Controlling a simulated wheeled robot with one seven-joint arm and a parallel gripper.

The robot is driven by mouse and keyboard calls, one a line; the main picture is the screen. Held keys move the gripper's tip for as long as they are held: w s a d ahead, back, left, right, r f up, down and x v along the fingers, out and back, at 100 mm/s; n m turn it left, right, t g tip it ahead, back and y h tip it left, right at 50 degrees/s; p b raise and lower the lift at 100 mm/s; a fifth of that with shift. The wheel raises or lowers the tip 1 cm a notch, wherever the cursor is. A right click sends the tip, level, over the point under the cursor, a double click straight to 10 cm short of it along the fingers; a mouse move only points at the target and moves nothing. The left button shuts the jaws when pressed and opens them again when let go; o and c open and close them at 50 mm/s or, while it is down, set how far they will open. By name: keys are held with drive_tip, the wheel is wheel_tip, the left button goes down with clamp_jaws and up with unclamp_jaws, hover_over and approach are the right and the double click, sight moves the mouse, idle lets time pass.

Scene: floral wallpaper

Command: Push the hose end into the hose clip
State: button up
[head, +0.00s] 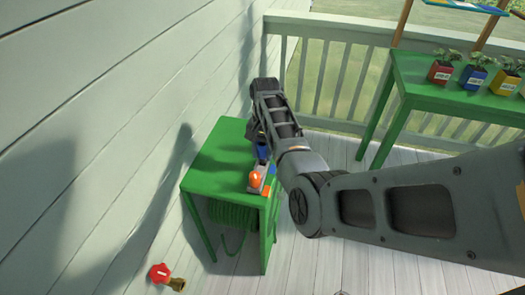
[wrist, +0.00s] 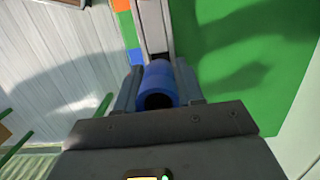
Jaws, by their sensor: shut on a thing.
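My gripper (head: 262,142) is low over the green table, partly hidden behind my own arm links in the head view. In the wrist view its two fingers are shut on a blue cylinder (wrist: 160,84) with a dark round opening, which looks like the hose end. A pale grey strip with a raised channel (wrist: 152,25) lies just beyond the cylinder; it may belong to the hose clip, but I cannot tell. In the head view an orange piece (head: 256,180) sits on a grey base at the table's right edge. Whether the cylinder touches the strip is unclear.
The green table (head: 215,160) stands against the siding wall, its left part clear. A coiled green hose (head: 231,213) hangs beneath it. A red-handled tap (head: 160,273) is at lower left. Potted plants stand on another green table (head: 420,85) by the railing.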

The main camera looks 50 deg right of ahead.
sight(263, 145)
drive_tip(key=shift+f+b, duration=0.55)
drive_tip(key=shift+f, duration=0.5)
drive_tip(key=o, duration=1.2)
drive_tip(key=shift+c, duration=0.2)
drive_tip(key=shift+w+d+r, duration=0.1)
drive_tip(key=shift+d+r, duration=0.05)
drive_tip(key=shift+r, duration=1.15)
drive_tip(key=shift+w+d+r, duration=0.1)
drive_tip(key=shift+d+r, duration=0.1)
drive_tip(key=shift+r, duration=1.1)
drive_tip(key=shift+w+d+r, duration=0.1)
drive_tip(key=shift+d+r, duration=0.05)
drive_tip(key=shift+r, duration=1.15)
drive_tip(key=shift+s, duration=0.1)
